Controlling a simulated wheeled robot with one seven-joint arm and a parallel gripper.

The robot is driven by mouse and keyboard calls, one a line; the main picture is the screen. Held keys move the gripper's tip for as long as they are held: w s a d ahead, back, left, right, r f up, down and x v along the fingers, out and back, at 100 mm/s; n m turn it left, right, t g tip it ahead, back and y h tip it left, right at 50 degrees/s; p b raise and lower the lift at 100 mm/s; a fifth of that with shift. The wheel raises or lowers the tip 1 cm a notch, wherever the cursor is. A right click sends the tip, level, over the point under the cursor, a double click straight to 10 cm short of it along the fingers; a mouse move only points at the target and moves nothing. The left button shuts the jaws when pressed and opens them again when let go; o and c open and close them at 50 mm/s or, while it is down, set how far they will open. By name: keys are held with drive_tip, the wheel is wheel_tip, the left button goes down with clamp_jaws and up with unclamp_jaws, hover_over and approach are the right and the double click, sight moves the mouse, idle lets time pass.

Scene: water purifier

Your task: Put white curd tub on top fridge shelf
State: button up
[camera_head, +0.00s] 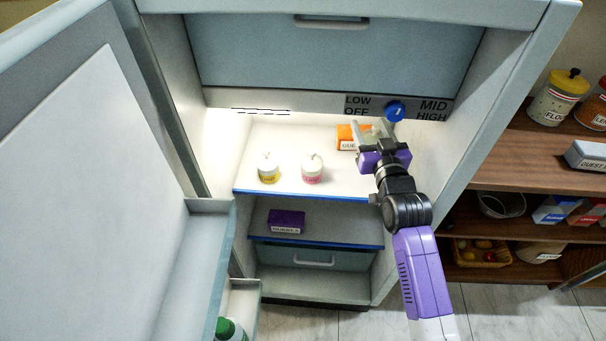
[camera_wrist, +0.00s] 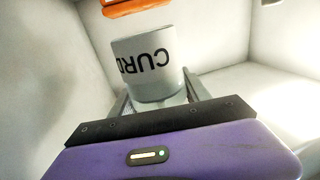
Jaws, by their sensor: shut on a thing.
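The white curd tub (camera_wrist: 150,60), with black "CURD" lettering upside down, is between the fingers of my gripper (camera_wrist: 158,98) in the wrist view. My gripper is shut on it. In the head view my gripper (camera_head: 376,134) reaches into the fridge at the right rear of the top shelf (camera_head: 280,138). There the tub is mostly hidden by the fingers and wrist. I cannot tell whether its base touches the shelf.
An orange box (camera_head: 347,137) is just left of my gripper, close to the tub. Two small white jars, one yellow-based (camera_head: 268,168) and one pink-based (camera_head: 312,169), stand nearer the front. A purple box (camera_head: 286,222) is on the shelf below. The fridge door (camera_head: 95,190) is open.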

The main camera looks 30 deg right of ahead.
drive_tip(key=shift+w+d+f, duration=0.15)
drive_tip(key=shift+d, duration=0.05)
drive_tip(key=shift+w+f+b, duration=0.1)
drive_tip(key=shift+f+b, duration=0.75)
drive_tip(key=shift+f, duration=3.8)
drive_tip(key=shift+f, duration=0.1)
drive_tip(key=o, duration=1.6)
drive_tip(key=shift+f, duration=0.1)
